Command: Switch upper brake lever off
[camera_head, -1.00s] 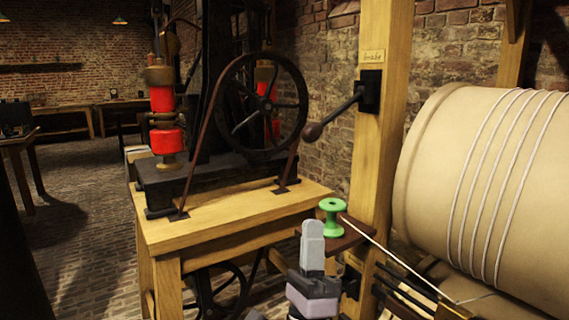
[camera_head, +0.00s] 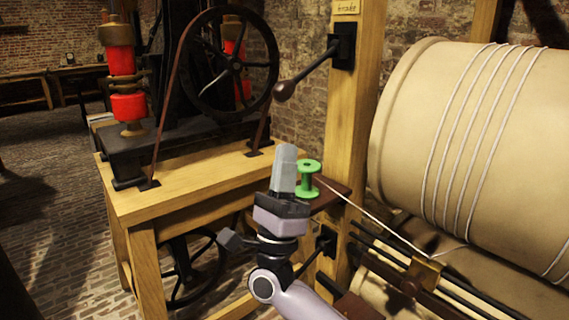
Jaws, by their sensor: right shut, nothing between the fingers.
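The upper brake lever (camera_head: 307,71) is a dark rod with a brown knob, sticking out to the lower left from a black plate (camera_head: 342,46) on the wooden post. A small label (camera_head: 347,6), cut by the top edge, sits above the plate. My right gripper (camera_head: 284,150) points upward below the lever, shut and empty, apart from the knob. It shows just left of the green spool and overlaps the table edge in the picture. My left gripper is not in view.
A green spool (camera_head: 308,180) stands on a small brown shelf (camera_head: 332,192) on the post. A large drum (camera_head: 410,130) wound with cord fills the right. A wooden table (camera_head: 190,182) with a wheeled machine (camera_head: 232,70) stands left.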

